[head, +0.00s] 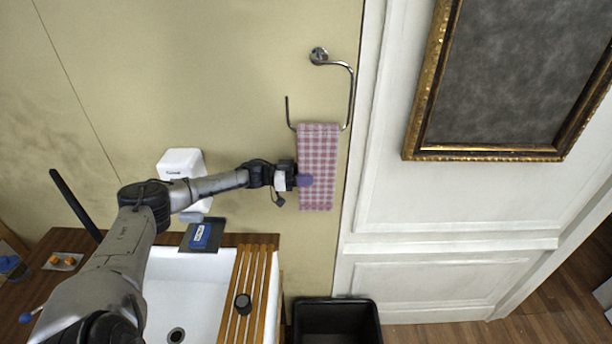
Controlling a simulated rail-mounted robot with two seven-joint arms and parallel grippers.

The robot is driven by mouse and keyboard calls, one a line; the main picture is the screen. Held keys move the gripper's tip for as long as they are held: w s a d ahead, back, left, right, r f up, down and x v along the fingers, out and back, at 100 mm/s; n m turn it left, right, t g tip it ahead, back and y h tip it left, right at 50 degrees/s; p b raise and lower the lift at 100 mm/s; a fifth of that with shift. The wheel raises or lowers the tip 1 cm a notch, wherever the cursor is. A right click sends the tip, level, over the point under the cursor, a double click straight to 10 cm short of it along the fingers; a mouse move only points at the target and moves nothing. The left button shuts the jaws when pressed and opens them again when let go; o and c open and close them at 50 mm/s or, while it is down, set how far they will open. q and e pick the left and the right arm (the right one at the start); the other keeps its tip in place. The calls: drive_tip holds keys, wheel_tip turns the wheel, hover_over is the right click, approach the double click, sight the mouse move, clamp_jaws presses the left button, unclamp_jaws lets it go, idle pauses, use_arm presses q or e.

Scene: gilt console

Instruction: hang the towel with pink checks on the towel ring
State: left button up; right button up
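The pink-checked towel (319,160) hangs straight down over the lower bar of the chrome towel ring (352,92) on the beige wall. The ring's open end sticks up to the left of the towel. My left gripper (304,181) is at the towel's left edge, about halfway down. Its fingertips overlap the towel in the head view. I cannot tell whether they touch it or whether they are open or shut. My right gripper is not in view.
A white dispenser (181,163) is behind my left arm.

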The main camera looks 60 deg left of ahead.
use_arm(q)
drive_tip(key=shift+s+f, duration=0.1)
drive_tip(key=shift+s, duration=0.05)
drive_tip(key=v, duration=0.7)
idle(0.5)
drive_tip(key=shift+a, duration=0.1)
